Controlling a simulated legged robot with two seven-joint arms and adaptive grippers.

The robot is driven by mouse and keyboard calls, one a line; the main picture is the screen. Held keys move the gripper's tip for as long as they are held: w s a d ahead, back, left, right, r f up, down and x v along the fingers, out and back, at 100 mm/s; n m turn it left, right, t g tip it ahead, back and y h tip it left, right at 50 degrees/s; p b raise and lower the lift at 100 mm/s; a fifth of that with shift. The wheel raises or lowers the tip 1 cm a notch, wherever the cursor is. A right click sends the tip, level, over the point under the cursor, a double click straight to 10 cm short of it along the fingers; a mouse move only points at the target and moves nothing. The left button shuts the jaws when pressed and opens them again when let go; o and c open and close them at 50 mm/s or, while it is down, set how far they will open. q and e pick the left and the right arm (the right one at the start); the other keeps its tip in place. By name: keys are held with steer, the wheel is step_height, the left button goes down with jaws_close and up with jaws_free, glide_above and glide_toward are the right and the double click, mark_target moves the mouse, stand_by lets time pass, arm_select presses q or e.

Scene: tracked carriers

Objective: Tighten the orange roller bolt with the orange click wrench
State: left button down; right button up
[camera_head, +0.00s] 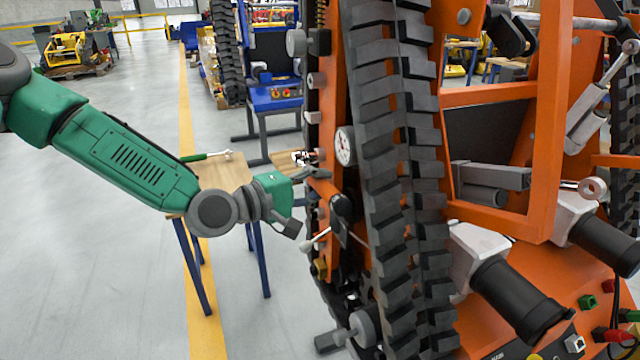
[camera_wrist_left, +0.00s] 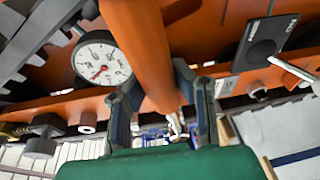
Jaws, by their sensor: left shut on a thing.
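My left gripper (camera_head: 308,175) is at the left side of the orange tracked carrier (camera_head: 545,130), near the track. In the left wrist view its two fingers (camera_wrist_left: 163,100) close on the thick orange handle of the click wrench (camera_wrist_left: 148,50). A small shiny metal part (camera_wrist_left: 175,124) shows between the fingertips; in the head view a chrome piece (camera_head: 301,157) shows just above the gripper. Several grey bolt-like parts stick out of the carrier's side, one being at the upper left (camera_head: 296,43). I cannot tell which is the orange roller bolt. My right gripper is not in view.
The dark track (camera_head: 395,170) stands just right. A wooden-topped table (camera_head: 222,178) with a green-handled tool (camera_head: 206,156) is behind my arm. The floor at left is clear.

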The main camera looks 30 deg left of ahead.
arm_select(q)
steer(key=shift+f+m+b, duration=0.6)
steer(key=shift+b, duration=0.2)
steer(key=shift+f+m+t+b, duration=0.3)
steer(key=shift+f+m+b, duration=0.2)
steer(key=shift+f+b, duration=0.25)
steer(key=shift+r, duration=0.1)
steer(key=shift+f+m+b, duration=0.5)
steer(key=shift+f+b, duration=0.2)
steer(key=shift+b, duration=0.2)
